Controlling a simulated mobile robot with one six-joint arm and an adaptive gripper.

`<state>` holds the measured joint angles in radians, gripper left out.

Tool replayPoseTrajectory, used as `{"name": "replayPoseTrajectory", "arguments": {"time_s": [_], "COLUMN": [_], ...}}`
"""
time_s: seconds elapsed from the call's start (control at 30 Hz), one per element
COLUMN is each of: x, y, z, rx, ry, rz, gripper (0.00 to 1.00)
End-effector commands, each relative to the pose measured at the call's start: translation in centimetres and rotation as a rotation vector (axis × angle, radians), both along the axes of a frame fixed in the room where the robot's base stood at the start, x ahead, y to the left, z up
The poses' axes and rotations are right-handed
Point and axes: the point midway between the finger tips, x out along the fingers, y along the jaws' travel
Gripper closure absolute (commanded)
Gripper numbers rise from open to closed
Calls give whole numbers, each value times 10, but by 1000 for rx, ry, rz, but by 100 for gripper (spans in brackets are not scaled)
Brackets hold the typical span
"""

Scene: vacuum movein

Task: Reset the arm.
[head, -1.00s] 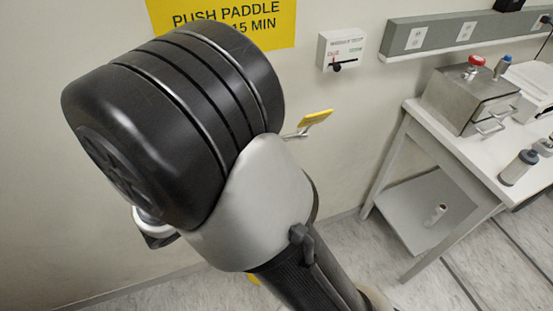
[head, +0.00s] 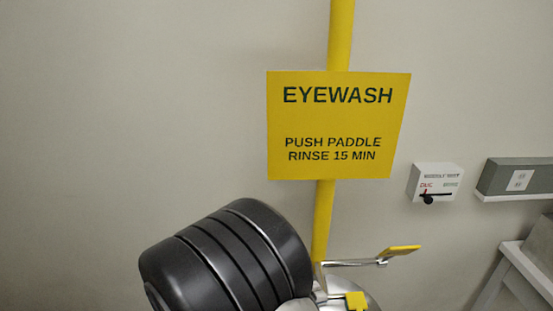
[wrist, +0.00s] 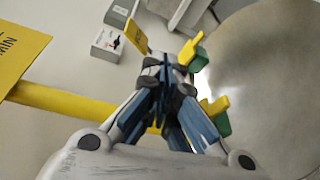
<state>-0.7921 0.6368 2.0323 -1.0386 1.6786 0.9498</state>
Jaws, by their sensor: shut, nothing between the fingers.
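In the wrist view my gripper (wrist: 170,72) has its fingers together, with nothing held between them. It points over the eyewash, beside the grey metal bowl (wrist: 270,60) and the green and yellow nozzles (wrist: 215,112). The yellow paddle (wrist: 136,36) shows just beyond the fingertips; I cannot tell whether they touch it. In the head view my arm's black joint fills the lower middle, and the gripper does not show there.
A yellow pipe (head: 340,40) with an eyewash sign (head: 338,125) runs up the wall. The paddle also shows in the head view (head: 403,250). A white wall box (head: 435,183) and a grey socket rail (head: 515,178) are at right, above a table (head: 520,275). The upper left wall is bare.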

Motion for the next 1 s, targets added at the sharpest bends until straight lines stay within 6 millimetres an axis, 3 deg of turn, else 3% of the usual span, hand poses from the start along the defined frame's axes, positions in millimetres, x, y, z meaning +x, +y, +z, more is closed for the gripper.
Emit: {"name": "replayPoseTrajectory", "arguments": {"time_s": [0.2,0.4,0.7,1.0], "x": [-47,-99,-146,-151], "y": [-63,-90,-81,-66], "z": [21,27,39,61], "rx": [324,708,1241,1482], "ry": [109,144,-25,-265], "rz": [-228,-347,-290,-120], "gripper": [100,100,100,100]}}
